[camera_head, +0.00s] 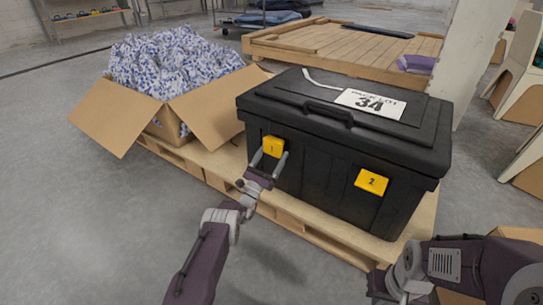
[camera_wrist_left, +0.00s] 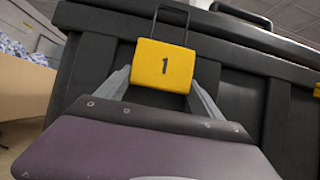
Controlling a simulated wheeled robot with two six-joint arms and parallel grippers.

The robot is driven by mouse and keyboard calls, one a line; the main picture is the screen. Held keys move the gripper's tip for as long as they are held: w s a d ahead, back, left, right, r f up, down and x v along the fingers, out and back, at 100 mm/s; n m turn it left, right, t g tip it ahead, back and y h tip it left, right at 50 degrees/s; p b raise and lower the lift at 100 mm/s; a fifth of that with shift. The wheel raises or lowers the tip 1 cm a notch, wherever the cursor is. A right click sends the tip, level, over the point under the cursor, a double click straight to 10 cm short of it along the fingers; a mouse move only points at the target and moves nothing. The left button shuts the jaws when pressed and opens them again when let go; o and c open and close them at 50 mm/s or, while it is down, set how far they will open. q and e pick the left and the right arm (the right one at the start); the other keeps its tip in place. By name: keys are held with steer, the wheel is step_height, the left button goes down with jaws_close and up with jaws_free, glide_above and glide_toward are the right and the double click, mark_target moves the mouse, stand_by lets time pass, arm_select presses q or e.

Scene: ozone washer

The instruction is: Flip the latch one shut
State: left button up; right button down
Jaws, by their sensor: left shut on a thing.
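A black lidded box (camera_head: 325,170) stands on a wooden pallet, its lid down and labelled 34. The yellow latch one (camera_head: 272,147), marked 1, is on the left of the front face. My left gripper (camera_head: 269,158) is at this latch, with a finger on each side of it. In the left wrist view, the latch (camera_wrist_left: 164,67) sits between the fingertips, and a dark wire loop rises above it toward the lid rim. The yellow latch two (camera_head: 371,181) is on the right of the front face. My right arm shows at the lower right; its gripper's fingers cannot be made out.
An open cardboard box (camera_head: 172,107) with blue and white wrapping stands left of the black box, on the same pallet (camera_head: 280,216). A pale panel stands at the right. The floor at the left front is clear.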

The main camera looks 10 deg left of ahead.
arm_select(q)
steer(key=shift+w+f, duration=0.1)
steer(key=shift+w, duration=0.05)
stand_by(0.7)
steer(key=o, duration=1.4)
steer(key=shift+c, duration=0.2)
steer(key=p+v, duration=0.4)
steer(key=v, duration=0.5)
steer(key=shift+f, duration=0.2)
steer(key=shift+w+d+r, duration=0.1)
